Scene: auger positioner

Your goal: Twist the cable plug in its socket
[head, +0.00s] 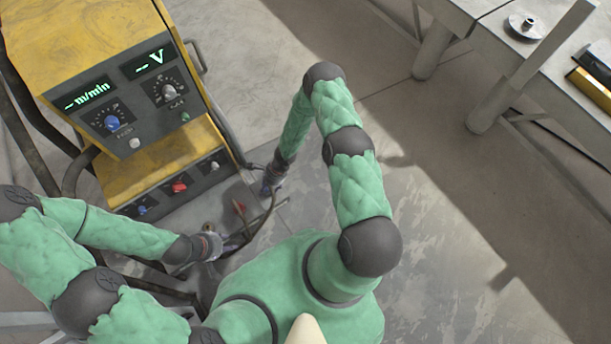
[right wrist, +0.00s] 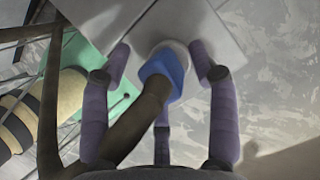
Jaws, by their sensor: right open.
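In the right wrist view the cable plug (right wrist: 163,68) is blue, on the end of a thick dark cable (right wrist: 140,125). It sits at a pale round socket (right wrist: 172,50) on a grey panel. My right gripper (right wrist: 160,62) is open, with one finger on each side of the plug and visible gaps between. In the head view my right gripper (head: 271,182) is low beside the machine's front, and I cannot make out the blue plug there. My left gripper (head: 208,246) is lower and to the left, near dark cables; its fingers are too small to read.
The yellow welding machine (head: 85,35) with dials and displays stands at left. A small red part (head: 239,207) shows on its low grey front, among loose cables (head: 250,228). A grey metal table (head: 480,45) is at upper right. The floor between is clear.

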